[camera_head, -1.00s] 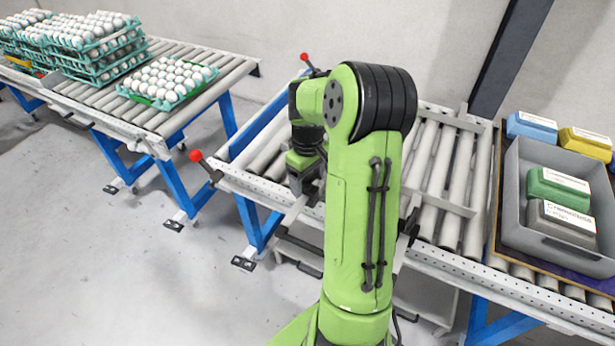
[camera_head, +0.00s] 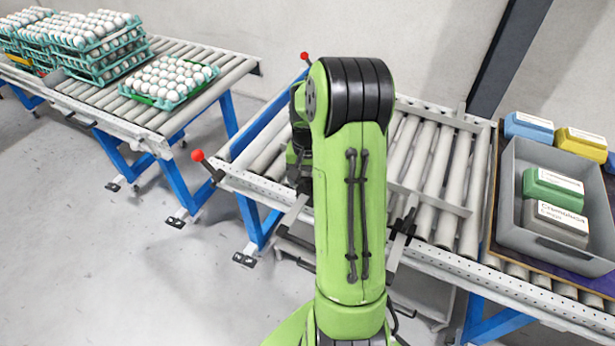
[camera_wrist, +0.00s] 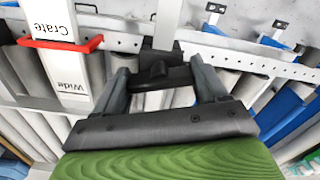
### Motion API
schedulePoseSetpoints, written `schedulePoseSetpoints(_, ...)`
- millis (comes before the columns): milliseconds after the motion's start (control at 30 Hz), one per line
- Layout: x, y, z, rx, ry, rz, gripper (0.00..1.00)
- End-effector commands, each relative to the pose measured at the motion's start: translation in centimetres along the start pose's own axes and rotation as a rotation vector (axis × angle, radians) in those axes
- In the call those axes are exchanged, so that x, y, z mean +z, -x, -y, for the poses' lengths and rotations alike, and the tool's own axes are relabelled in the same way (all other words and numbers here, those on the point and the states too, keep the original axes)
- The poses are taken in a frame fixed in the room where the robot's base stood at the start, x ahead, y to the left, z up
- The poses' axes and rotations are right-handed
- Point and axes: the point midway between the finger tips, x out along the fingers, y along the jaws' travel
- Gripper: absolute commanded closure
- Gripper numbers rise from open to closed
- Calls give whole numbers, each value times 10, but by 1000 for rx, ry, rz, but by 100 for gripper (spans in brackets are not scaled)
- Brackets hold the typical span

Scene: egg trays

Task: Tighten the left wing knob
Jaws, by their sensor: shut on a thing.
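The left wing knob (camera_wrist: 156,76) is black and sits at the rail's edge in the wrist view. My gripper (camera_wrist: 158,70) has one finger on each side of the knob and is shut on it. In the head view my arm hides the fingers and this knob. Another black knob (camera_head: 403,226) shows just right of my arm in the head view, on the near side of the conveyor.
A white strip (camera_wrist: 65,60) marked "Crate" and "Wide", with a red pointer (camera_wrist: 60,44), lies left of the gripper. Egg trays (camera_head: 165,98) stand on the left conveyor.

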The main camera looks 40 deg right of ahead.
Motion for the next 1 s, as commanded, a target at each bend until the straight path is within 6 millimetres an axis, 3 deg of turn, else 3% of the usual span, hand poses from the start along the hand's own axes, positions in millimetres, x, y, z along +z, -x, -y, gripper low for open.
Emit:
schedulePoseSetpoints(433, 0, 1, 0, 0, -287, -2, 58)
schedulePoseSetpoints(1000, -1, 0, 0, 0, -358, -3, 58)
